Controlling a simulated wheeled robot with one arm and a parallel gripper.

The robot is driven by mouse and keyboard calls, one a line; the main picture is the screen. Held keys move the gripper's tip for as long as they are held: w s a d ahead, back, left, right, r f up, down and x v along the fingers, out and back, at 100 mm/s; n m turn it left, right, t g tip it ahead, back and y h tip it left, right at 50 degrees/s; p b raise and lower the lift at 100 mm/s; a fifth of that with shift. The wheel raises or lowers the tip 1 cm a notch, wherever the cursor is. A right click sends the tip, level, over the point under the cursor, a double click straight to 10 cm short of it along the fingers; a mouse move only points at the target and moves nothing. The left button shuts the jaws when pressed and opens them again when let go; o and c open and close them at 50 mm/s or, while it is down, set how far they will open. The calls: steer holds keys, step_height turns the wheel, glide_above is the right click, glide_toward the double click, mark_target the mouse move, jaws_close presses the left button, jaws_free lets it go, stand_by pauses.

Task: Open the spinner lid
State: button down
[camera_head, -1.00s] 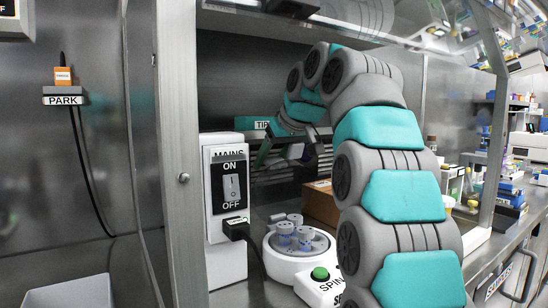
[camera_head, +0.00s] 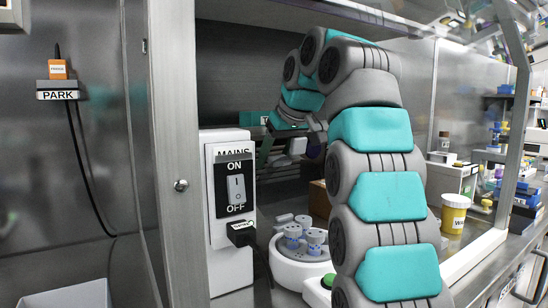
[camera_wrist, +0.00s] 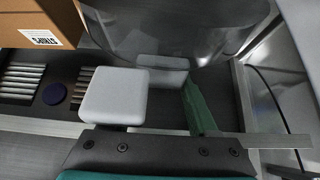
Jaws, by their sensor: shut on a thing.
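The spinner (camera_head: 290,268) is a white round machine on the bench; its rotor with several blue-and-white tubes (camera_head: 293,233) is in plain sight. My gripper (camera_head: 282,148) is raised behind and above it, partly hidden by my arm. In the wrist view my gripper (camera_wrist: 168,105) has a pale block on the left and a green finger on the right. It appears shut on the spinner lid (camera_wrist: 190,38), a clear curved piece at the top centre. The exact grip is hard to see. The spinner's green button (camera_head: 328,280) is partly hidden by my arm.
The mains switch box (camera_head: 220,215) stands left of the spinner with a black plug and cable. A brown box (camera_head: 318,198) is behind the spinner; a strips box (camera_wrist: 38,30) shows in the wrist view. A yellow tub (camera_head: 455,213) stands at right. A metal post (camera_head: 178,150) is at left.

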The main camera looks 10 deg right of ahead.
steer(key=shift+f, duration=0.4)
steer(key=c, duration=0.6)
jaws_free()
steer(key=o, duration=0.4)
steer(key=shift+r, duration=0.1)
steer(key=shift+o, duration=0.2)
steer(key=shift+s, duration=0.1)
